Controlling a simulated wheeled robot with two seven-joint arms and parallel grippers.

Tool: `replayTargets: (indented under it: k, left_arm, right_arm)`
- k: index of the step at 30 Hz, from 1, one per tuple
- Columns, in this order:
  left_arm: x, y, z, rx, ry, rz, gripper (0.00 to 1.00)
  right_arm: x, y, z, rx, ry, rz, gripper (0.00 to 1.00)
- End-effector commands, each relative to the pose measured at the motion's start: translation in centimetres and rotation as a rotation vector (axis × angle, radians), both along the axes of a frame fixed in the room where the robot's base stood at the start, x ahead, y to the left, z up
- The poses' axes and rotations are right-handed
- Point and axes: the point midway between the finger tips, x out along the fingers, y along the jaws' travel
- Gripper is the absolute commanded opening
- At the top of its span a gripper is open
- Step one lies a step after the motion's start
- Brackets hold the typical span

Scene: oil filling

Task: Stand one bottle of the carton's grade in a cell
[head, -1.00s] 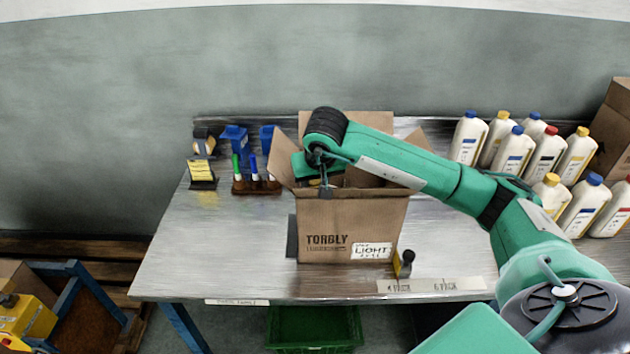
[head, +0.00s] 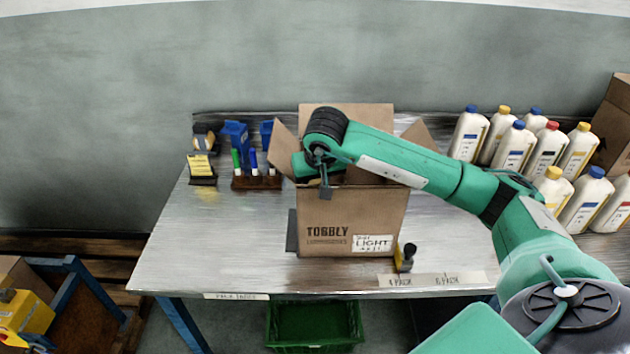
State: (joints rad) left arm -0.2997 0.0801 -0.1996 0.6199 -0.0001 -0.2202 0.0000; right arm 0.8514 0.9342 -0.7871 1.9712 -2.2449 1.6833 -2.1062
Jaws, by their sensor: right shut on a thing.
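The brown carton (head: 325,229) stands open on the bench, its flaps spread. Its front reads TOGBLY, and a white label (head: 374,243) reads LIGHT. My right arm reaches in from the right, and my right gripper (head: 319,180) points down at the carton's mouth, at its left part. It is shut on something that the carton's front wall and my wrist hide. The cells inside are hidden too. Several white bottles stand at the right of the bench, with blue caps (head: 468,135), yellow caps (head: 578,151) and a red cap (head: 546,150). My left gripper is not in view.
A pen rack (head: 257,182) and a small stand with a yellow note (head: 201,167) are left of the carton. A small dark-knobbed tool (head: 405,258) is at its front right corner. A green crate (head: 313,325) is below. The bench's left front (head: 220,255) is clear.

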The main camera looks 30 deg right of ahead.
Motion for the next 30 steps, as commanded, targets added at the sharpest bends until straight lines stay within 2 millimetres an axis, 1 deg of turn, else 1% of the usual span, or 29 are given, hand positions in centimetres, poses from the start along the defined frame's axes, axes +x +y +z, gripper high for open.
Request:
replayTargets:
  k: [2, 3, 5, 6, 7, 23, 26, 29, 30]
  left_arm:
    - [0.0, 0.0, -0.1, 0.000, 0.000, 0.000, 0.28]
    - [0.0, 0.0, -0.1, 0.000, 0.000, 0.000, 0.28]
    - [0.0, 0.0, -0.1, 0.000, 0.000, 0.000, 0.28]
    - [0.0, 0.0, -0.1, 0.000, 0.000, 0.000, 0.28]
    - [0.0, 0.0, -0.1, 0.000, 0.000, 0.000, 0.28]
    - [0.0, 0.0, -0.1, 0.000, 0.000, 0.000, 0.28]
    - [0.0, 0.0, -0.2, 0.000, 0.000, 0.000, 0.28]
    - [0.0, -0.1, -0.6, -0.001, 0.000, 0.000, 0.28]
    - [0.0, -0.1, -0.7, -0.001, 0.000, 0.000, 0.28]
  right_arm:
    - [0.1, -0.1, -0.1, 0.000, -0.001, -0.002, 0.00]
    - [0.1, -0.1, -0.1, 0.000, -0.001, -0.002, 0.37]
    - [0.1, -0.1, -0.1, -0.001, 0.000, -0.003, 0.49]
    - [0.1, -0.1, -0.2, -0.001, 0.000, -0.003, 0.57]
    - [0.1, -0.1, -0.2, 0.000, 0.000, -0.002, 0.59]
    - [-0.1, 0.1, -0.3, 0.002, 0.005, 0.002, 0.59]
    - [-0.2, 0.2, 0.2, 0.002, 0.001, 0.003, 0.59]
    - [-0.6, 0.3, 1.3, 0.002, -0.002, 0.003, 0.59]
    - [-0.8, 0.4, 2.0, 0.002, -0.004, 0.003, 0.59]
